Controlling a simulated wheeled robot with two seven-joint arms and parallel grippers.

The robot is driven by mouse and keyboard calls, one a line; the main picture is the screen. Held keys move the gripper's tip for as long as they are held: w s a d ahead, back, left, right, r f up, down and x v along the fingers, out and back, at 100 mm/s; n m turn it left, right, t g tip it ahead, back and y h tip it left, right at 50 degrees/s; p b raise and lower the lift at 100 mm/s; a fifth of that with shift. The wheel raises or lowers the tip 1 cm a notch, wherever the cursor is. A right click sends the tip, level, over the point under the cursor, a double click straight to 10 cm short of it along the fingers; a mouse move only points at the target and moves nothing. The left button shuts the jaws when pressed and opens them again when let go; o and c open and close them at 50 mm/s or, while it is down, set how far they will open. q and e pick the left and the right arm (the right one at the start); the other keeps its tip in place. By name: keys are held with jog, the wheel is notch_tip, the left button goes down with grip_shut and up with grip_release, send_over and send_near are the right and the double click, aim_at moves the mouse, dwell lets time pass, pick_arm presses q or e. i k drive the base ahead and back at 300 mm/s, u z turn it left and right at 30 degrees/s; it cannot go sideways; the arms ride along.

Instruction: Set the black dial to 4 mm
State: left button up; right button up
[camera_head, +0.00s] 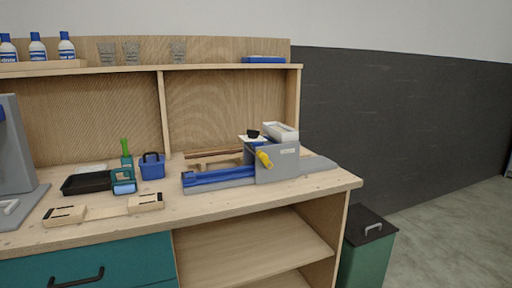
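A grey and blue bench machine (279,166) stands on the right part of the wooden workbench, with a long blue bed (218,176) reaching left. A small black part (253,133), which looks like the black dial, sits on top of it beside a white block (280,131). Its markings are too small to read. A yellow handle (264,158) sticks out of the machine's front. Neither of my grippers is in view.
The wooden workbench (225,207) also holds a blue basket (151,167), a black tray (85,183), a teal and blue item (123,182) and light wooden pieces (146,202). A grey machine (15,150) stands far left. A green bin (366,250) stands right of the bench.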

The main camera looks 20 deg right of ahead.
aim_at(252, 133)
jog(key=z, duration=2.45)
jog(key=i, duration=1.75)
jog(key=u, duration=2.75)
